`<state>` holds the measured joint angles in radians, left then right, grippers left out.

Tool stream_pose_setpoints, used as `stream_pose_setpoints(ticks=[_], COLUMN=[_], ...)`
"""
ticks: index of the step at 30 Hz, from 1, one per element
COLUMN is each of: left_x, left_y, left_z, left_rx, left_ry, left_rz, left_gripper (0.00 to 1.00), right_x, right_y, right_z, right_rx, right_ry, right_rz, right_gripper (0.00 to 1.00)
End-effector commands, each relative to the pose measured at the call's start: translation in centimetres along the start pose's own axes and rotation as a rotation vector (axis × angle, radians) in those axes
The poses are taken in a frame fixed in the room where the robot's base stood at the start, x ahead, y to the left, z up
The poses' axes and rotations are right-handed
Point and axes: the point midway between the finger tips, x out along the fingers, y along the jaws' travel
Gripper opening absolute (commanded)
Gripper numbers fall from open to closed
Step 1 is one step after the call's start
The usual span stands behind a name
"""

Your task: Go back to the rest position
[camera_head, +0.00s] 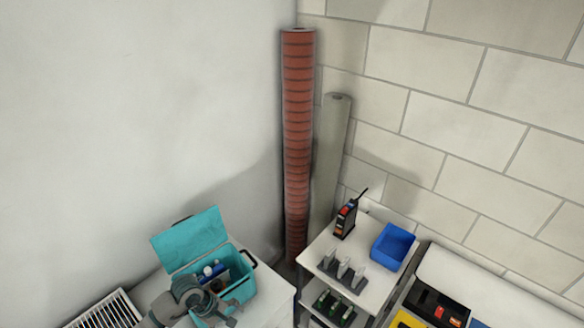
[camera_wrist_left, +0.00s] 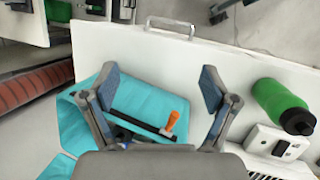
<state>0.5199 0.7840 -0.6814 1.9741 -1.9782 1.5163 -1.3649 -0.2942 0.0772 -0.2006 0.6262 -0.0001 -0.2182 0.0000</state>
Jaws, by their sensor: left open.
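My left gripper (camera_head: 212,300) comes in at the lower left of the head view, low in front of an open teal box (camera_head: 238,292), partly covering it. In the left wrist view, the fingers of my left gripper (camera_wrist_left: 150,80) are spread wide apart with nothing between them. The teal fabric of the box (camera_wrist_left: 142,95) lies behind the fingers, with an orange-handled tool (camera_wrist_left: 172,121) near it. Whether the gripper touches the box cannot be told. My right gripper is in neither view.
A white cart (camera_head: 350,292) with a blue bin (camera_head: 393,246) stands right of the box. A red ribbed tube (camera_head: 298,130) and a grey tube (camera_head: 331,150) lean in the corner. A green bottle (camera_wrist_left: 276,100) lies right of my fingers in the wrist view.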

Motion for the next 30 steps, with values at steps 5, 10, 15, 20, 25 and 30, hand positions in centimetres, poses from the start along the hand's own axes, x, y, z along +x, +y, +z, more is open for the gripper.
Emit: stream_pose_setpoints(ticks=[5,10,15,20,25,30], left_x=[0.7,-1.4,-9.6,-15.7,-13.3,-4.9], left_y=[2.4,6.3,11.2,12.3,7.3,-2.2], left_z=[6.0,13.6,18.3,12.6,2.4,-1.8], left_rx=[-0.094,-0.315,-0.825,-1.476,2.045,1.701], left_ry=[-0.229,-0.604,-1.227,-1.802,2.036,1.336], left_rz=[0.155,0.359,0.589,0.704,-0.650,-0.388], left_gripper=[0.86,0.86,0.86,0.86,0.86,0.86], right_x=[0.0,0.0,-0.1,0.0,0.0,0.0], right_y=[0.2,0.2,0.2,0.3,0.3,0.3], right_z=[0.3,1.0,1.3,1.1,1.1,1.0], right_rx=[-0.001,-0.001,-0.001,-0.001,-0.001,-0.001], right_ry=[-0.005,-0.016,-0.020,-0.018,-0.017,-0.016], right_rz=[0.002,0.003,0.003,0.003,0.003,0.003], right_gripper=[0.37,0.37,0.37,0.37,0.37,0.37])
